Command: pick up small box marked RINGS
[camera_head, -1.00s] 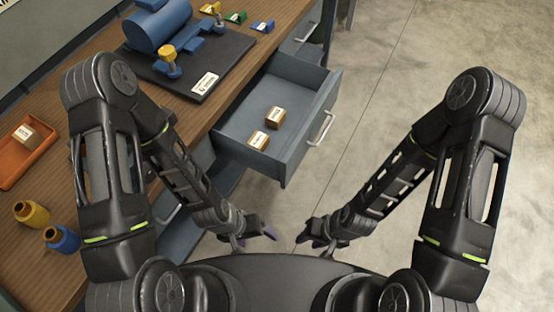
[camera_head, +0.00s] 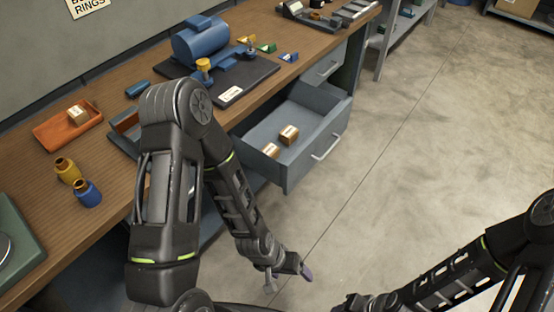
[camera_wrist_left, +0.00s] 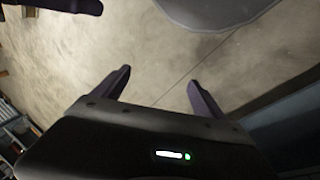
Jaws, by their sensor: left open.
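Two small brown boxes with white labels lie in the open grey drawer, one near its middle (camera_head: 289,135) and one nearer its front left (camera_head: 271,151). A third small labelled box (camera_head: 78,114) lies in the orange tray (camera_head: 52,136) on the bench. The labels are too small to read, so I cannot tell which box is marked RINGS. My left gripper (camera_head: 288,278) is open and empty over the floor, in front of and below the drawer. In the left wrist view its fingers (camera_wrist_left: 158,80) are apart with only floor between them. My right gripper (camera_head: 352,302) is at the bottom edge, partly cut off.
The drawer (camera_head: 308,163) stands out from the bench (camera_head: 110,195). A blue casing (camera_head: 200,45) sits on a black board (camera_head: 250,82). Yellow and blue bottles (camera_head: 88,194) stand near the bench's front. The floor to the right is clear.

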